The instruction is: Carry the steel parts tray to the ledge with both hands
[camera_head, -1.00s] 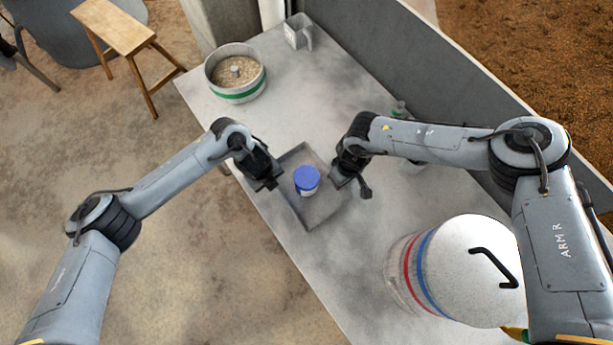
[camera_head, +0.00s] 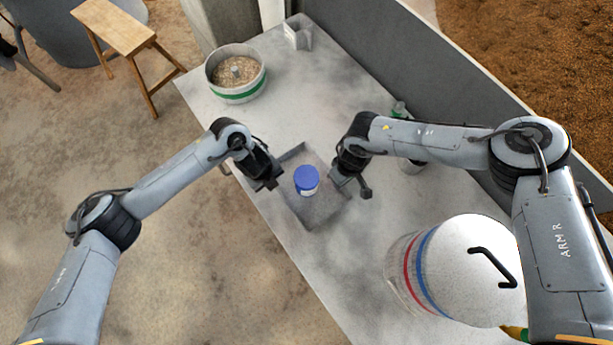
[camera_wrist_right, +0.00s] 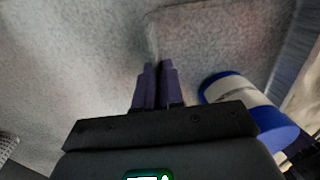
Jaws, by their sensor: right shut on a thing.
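The grey steel parts tray (camera_head: 314,214) lies on the table, with a white jar with a blue lid (camera_head: 307,181) in it. My right gripper (camera_head: 338,182) is at the tray's right side, shut on its rim. In the right wrist view its two dark fingers (camera_wrist_right: 153,88) are close together at the tray's edge, with the blue and white jar (camera_wrist_right: 245,100) to their right. My left gripper (camera_head: 272,183) is at the tray's left side. Its fingertips are too small and dark to tell whether they grip. I cannot make out which surface is the ledge.
A lidded container with red and blue bands (camera_head: 465,270) stands at the front right. A green-banded pan of grain (camera_head: 236,90) and a grey scoop-like holder (camera_head: 298,32) stand at the back. A bottle (camera_head: 399,110) stands by the grey wall (camera_head: 400,60). The table between the tray and pan is clear.

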